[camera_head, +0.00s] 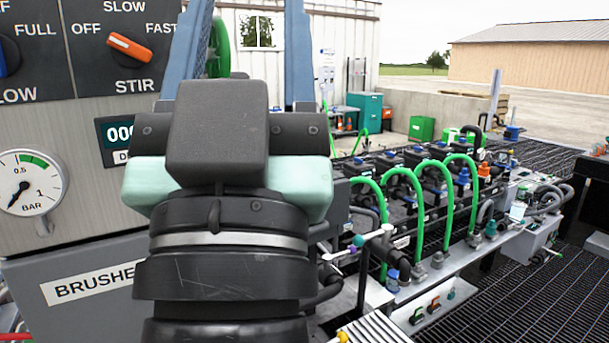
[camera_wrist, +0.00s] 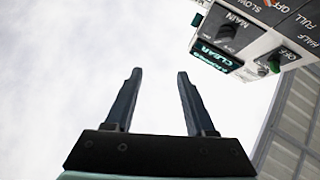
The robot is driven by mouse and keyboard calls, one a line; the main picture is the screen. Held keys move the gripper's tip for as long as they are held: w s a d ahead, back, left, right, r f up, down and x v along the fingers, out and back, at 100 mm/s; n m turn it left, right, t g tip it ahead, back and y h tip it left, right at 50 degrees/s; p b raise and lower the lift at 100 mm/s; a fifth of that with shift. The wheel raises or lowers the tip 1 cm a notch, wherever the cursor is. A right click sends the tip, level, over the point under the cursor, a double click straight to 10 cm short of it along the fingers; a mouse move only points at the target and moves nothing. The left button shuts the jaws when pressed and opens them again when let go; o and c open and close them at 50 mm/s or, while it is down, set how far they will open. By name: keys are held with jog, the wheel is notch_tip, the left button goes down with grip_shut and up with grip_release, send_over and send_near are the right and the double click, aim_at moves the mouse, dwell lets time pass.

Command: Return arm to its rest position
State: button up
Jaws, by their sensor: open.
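My gripper (camera_wrist: 158,75) shows in the wrist view with its two dark fingers apart and nothing between them. Behind the fingers there is only pale sky. In the head view my arm and wrist stand upright in the centre foreground, close to the camera, with the blue-grey fingers (camera_head: 241,45) pointing up past the top edge. The fingertips are out of the picture there. The gripper touches nothing that I can see.
A control panel (camera_head: 80,155) with an orange stir knob (camera_head: 130,48) and a pressure gauge (camera_head: 30,182) stands at left, partly behind my arm. A manifold with green hoses (camera_head: 405,195) runs along the right. Dark grating (camera_head: 535,300) lies in the right foreground.

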jog(key=s+d+r+h+p, duration=0.1)
jog(key=d+r+p, duration=0.3)
jog(key=r+p, duration=0.9)
jog(key=shift+s+h, duration=0.2)
jog(key=shift+h, duration=0.3)
